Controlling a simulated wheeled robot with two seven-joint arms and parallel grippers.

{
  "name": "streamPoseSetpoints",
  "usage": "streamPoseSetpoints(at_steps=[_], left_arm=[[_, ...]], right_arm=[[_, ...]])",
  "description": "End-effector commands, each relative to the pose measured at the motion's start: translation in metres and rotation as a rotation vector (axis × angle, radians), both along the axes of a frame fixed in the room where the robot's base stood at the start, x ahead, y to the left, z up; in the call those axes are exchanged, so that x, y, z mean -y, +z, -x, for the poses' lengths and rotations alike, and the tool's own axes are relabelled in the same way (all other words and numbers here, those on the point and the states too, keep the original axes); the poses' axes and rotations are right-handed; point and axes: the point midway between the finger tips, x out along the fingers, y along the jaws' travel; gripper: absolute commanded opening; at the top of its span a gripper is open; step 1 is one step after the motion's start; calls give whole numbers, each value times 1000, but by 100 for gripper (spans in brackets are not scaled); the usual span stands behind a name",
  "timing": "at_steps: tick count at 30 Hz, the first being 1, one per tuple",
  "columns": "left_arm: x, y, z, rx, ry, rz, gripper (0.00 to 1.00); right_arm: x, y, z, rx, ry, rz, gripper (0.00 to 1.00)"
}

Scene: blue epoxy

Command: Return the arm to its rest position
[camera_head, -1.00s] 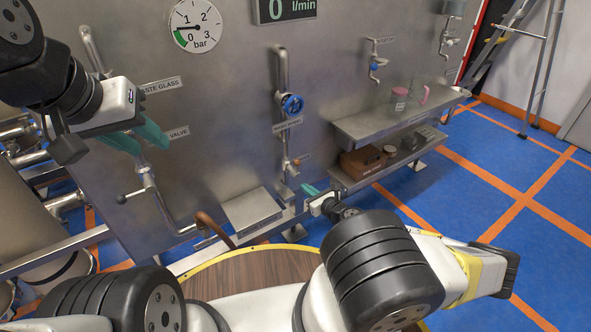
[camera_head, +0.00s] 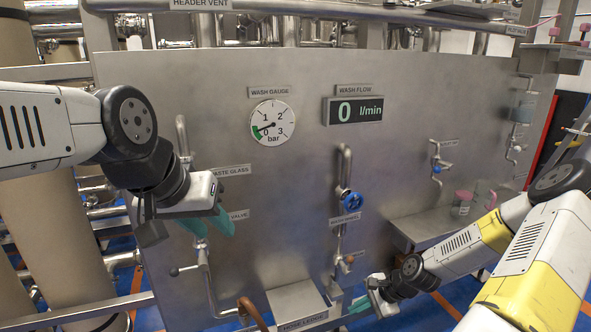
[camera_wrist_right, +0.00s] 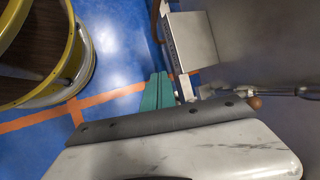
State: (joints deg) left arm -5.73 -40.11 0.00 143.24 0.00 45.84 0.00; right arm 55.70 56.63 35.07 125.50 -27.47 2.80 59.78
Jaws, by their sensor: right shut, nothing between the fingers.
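My left gripper (camera_head: 210,226) hangs at the left in the head view, with its two teal fingers spread apart and nothing seen between them. It is in front of the steel panel (camera_head: 290,210), over part of the valve label. My right gripper (camera_head: 358,305) is low in the head view, just right of the hose ledge (camera_head: 295,303). My right arm reaches it from the right edge. In the right wrist view its teal fingers (camera_wrist_right: 157,92) lie together, empty, over the blue floor and beside the ledge.
The panel carries a wash gauge (camera_head: 270,123), a flow display reading 0 (camera_head: 353,110) and a blue-handled valve (camera_head: 352,202). A steel shelf (camera_head: 425,227) stands behind my right arm. A brown hose (camera_head: 251,312) is left of the ledge. A yellow-rimmed round thing (camera_wrist_right: 72,70) is at left.

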Motion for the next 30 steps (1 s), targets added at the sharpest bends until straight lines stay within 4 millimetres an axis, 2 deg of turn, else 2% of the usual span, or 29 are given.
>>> streamPoseSetpoints(at_steps=[1,6,14,18,23,27,30], left_arm=[[0,0,0,0,0,0,36],[0,0,0,0,0,0,36],[0,0,0,0,0,0,36],[0,0,0,0,0,0,36],[0,0,0,0,0,0,36],[0,0,0,0,0,0,36],[0,0,0,0,0,0,36]], right_arm=[[7,16,1,12,74,76,0],[24,70,8,39,283,286,0],[32,176,21,114,533,547,0],[25,236,35,177,637,654,0],[11,301,61,272,737,743,0],[-6,350,93,377,818,788,0],[-18,377,118,462,872,799,0]])
